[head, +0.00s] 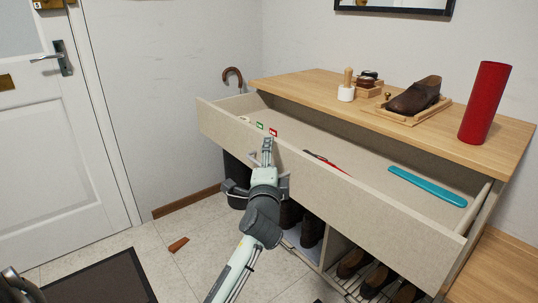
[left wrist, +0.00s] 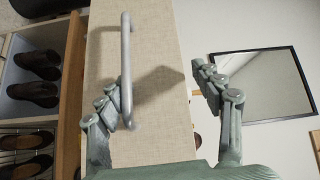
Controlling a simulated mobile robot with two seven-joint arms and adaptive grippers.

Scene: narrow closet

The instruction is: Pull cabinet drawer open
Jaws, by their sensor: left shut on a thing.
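The wide beige cabinet drawer (head: 350,205) stands well out from under the wooden cabinet top, with its inside showing. In the left wrist view the gripper (left wrist: 160,95) has one finger against the handle. The other finger shows apart from it, past the drawer's top edge. The exact contact is hard to see. The drawer front (left wrist: 150,115) fills the middle of that view. My right gripper is not in view.
A red cylinder (head: 485,102), a brown shoe (head: 415,96) on a tray and small brushes stand on the cabinet top. The drawer holds a teal strip (head: 428,186) and small items. Shoes (head: 352,262) sit below. A white door (head: 55,140) and floor mat (head: 100,280) are left.

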